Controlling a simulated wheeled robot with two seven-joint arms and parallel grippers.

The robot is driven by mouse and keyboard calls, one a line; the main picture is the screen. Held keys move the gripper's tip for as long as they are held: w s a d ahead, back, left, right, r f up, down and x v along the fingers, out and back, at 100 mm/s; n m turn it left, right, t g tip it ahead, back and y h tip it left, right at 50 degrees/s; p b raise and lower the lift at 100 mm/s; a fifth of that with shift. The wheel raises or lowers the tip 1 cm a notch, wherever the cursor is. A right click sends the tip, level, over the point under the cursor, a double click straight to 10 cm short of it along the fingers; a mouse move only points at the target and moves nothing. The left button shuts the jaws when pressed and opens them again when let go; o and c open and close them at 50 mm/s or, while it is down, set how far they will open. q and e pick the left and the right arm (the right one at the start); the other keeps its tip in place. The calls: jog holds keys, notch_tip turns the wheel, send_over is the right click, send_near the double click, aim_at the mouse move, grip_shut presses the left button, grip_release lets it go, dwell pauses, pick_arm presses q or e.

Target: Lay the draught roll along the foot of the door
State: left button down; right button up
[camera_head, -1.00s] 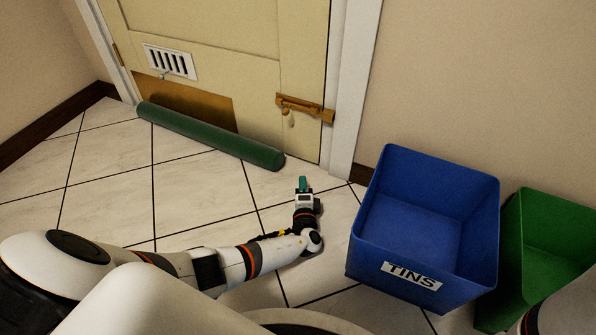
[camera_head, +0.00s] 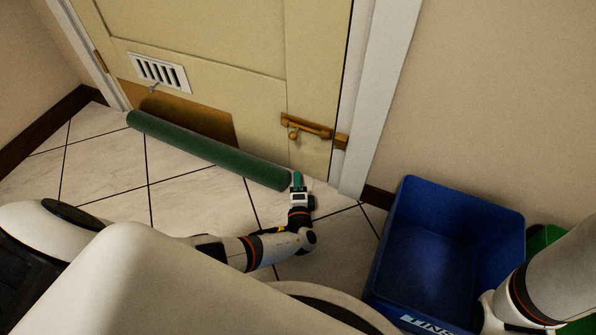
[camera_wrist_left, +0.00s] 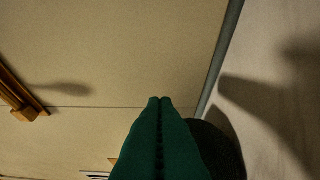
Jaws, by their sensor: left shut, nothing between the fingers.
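The draught roll (camera_head: 205,149) is a long dark green cylinder lying on the tiled floor along the foot of the cream door (camera_head: 225,55). Its far left end is by the left door post; its right end stops short of the right one. I cannot tell whether it touches the door all along. My left gripper (camera_head: 297,178) is shut and empty, low at the roll's right end; contact is unclear. Its green fingers (camera_wrist_left: 160,104) are together in the left wrist view, beside a dark round shape that may be the roll's end (camera_wrist_left: 224,148). My right gripper is out of view.
A blue bin (camera_head: 450,235) labelled TINS stands right of the door frame, with a green bin (camera_head: 541,240) behind my right arm. The door has a white vent (camera_head: 158,72) and a brass bolt (camera_head: 308,126). Tiles in front of the roll are clear.

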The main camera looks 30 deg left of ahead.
pick_arm(q)
jog(key=shift+a, duration=0.1)
dwell(0.3)
jog(key=shift+s+a, duration=0.3)
jog(key=shift+a, duration=0.55)
